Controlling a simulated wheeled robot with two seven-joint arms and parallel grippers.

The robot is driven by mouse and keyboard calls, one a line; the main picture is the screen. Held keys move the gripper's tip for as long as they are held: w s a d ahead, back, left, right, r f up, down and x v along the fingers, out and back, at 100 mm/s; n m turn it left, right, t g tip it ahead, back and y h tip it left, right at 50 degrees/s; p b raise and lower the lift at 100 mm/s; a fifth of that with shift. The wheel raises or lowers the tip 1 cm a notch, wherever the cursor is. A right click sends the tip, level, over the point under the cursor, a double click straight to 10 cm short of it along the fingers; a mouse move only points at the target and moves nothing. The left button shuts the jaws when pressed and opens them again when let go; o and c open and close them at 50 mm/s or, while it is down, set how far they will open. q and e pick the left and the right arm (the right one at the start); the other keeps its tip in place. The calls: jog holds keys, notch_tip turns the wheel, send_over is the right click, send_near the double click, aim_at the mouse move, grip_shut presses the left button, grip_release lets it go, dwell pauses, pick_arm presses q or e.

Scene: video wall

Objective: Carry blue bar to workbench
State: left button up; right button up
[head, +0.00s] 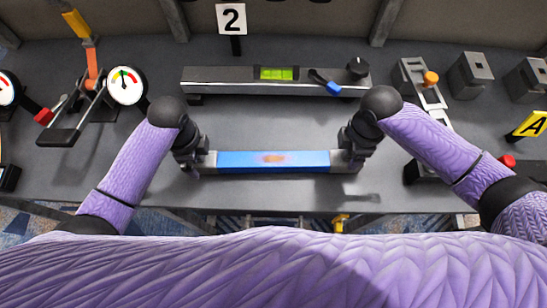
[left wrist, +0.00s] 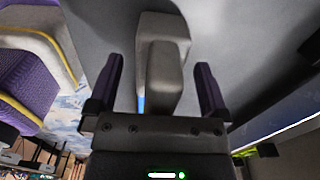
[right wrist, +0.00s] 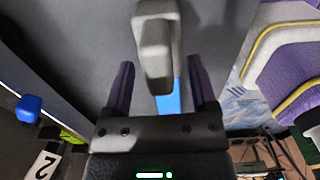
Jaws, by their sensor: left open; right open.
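The blue bar (head: 273,161) has grey ends and a faint orange mark in its middle. It lies level across the head view, over the front part of the grey workbench (head: 270,122). I cannot tell whether it rests on the surface. My left gripper (head: 201,161) is at its left end and my right gripper (head: 346,159) at its right end. In the left wrist view, the open fingers (left wrist: 159,65) stand on either side of a grey end piece. In the right wrist view, the open fingers (right wrist: 161,68) also straddle a grey end piece, with blue showing behind it.
A grey beam with a green level (head: 277,73) and a blue-tipped lever (head: 326,83) stands behind the bar. A "2" sign (head: 232,18) is at the back. A gauge (head: 126,85) and a toggle clamp (head: 85,100) stand left; grey blocks (head: 471,75) stand right.

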pick_arm(q)
jog(key=shift+c, duration=0.3)
pick_arm(e)
jog(key=shift+c, duration=0.3)
pick_arm(q)
jog(key=c, duration=0.9)
pick_arm(e)
grip_shut()
pick_arm(q)
grip_shut()
